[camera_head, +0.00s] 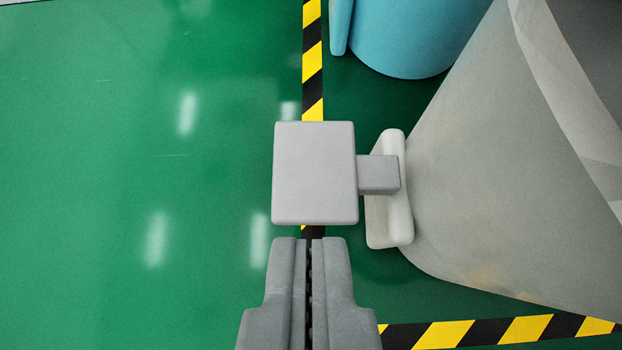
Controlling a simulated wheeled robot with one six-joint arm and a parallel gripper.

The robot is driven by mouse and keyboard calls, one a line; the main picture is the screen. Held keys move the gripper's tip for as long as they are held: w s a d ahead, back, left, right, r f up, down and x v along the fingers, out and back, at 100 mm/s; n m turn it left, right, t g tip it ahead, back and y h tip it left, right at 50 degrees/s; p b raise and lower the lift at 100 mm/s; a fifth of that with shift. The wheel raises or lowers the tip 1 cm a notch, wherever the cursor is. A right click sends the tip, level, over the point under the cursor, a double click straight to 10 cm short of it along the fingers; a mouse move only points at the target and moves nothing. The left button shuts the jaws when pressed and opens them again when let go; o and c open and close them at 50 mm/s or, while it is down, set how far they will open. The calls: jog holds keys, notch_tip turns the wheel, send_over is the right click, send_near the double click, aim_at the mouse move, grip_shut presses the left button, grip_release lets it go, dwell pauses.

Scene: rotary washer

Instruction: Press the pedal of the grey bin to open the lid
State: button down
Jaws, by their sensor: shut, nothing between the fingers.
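The grey bin (500,160) fills the right side of the view, with only part of its body in the picture. Its pedal (315,173) is a flat grey pad that sticks out to the left from a pale bracket (391,222) low on the bin. My gripper (312,242) is at the bottom centre, with its two fingers closed together and nothing between them. Its tips appear just below the pedal's near edge in the picture. I cannot tell whether they touch it. The bin's lid is not clearly visible.
A blue bin (412,40) stands behind the grey bin at the top. Yellow and black floor tape (313,70) runs behind the pedal, and another strip (500,331) crosses the bottom right. The green floor (130,180) on the left is clear.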

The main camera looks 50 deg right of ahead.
jog(key=shift+w+d, duration=0.1)
send_over(310, 157)
jog(key=s+a, duration=0.2)
notch_tip(310, 157, down, 8)
jog(key=shift+w+r, duration=0.1)
jog(key=shift+r, duration=0.15)
jog(key=shift+a+f, duration=0.2)
jog(key=shift+f, duration=1.6)
